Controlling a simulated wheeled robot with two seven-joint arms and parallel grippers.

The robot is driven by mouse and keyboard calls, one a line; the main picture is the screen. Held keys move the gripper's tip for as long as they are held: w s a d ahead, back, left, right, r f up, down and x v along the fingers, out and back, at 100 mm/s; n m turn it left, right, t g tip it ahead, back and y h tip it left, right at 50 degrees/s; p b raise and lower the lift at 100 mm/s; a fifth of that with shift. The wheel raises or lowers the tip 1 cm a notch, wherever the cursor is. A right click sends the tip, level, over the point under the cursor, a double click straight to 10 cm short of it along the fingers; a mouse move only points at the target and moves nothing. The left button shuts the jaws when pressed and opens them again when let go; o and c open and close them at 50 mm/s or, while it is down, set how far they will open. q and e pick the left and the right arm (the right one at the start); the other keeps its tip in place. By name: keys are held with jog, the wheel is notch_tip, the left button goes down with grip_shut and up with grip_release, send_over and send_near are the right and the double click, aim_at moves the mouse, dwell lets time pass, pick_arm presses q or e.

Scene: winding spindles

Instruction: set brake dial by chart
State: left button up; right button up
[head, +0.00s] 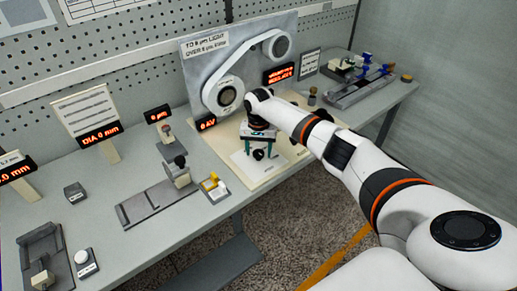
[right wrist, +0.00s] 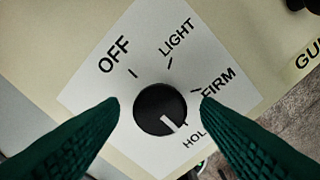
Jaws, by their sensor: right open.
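The brake dial (right wrist: 160,110) is a round black knob with a white pointer mark. It sits on a white plate (right wrist: 95,85) lettered OFF, LIGHT, FIRM and HOL, the last word partly covered. The pointer aims to the lower right, towards HOL. My right gripper (right wrist: 160,106) is open, its two green fingers on either side of the dial; whether they touch it I cannot tell. In the head view my right gripper (head: 258,140) is over the white plate (head: 243,166). My left gripper is out of view.
The grey panel (head: 190,70) with two round reels stands just behind the gripper. A small red-lettered display (head: 157,114) stands to the left, near a clamp-like fixture (head: 178,171) on the bench. A long rail fixture (head: 358,88) lies at the right end. Bare bench (head: 130,180) lies left.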

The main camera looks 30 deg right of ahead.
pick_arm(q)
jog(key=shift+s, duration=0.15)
pick_arm(e)
jog(key=shift+f, duration=0.15)
jog(key=shift+c, duration=0.5)
jog(key=c, duration=0.9)
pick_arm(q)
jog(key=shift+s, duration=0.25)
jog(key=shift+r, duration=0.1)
pick_arm(e)
jog(key=shift+n, duration=0.3)
jog(key=shift+n+p, duration=0.4)
jog(key=shift+n, duration=0.5)
jog(key=n, duration=0.2)
jog(key=shift+n+p, duration=0.3)
jog(key=shift+n, duration=0.1)
jog(key=n, duration=0.3)
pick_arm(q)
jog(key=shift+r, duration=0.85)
pick_arm(e)
jog(key=shift+n, duration=1.8)
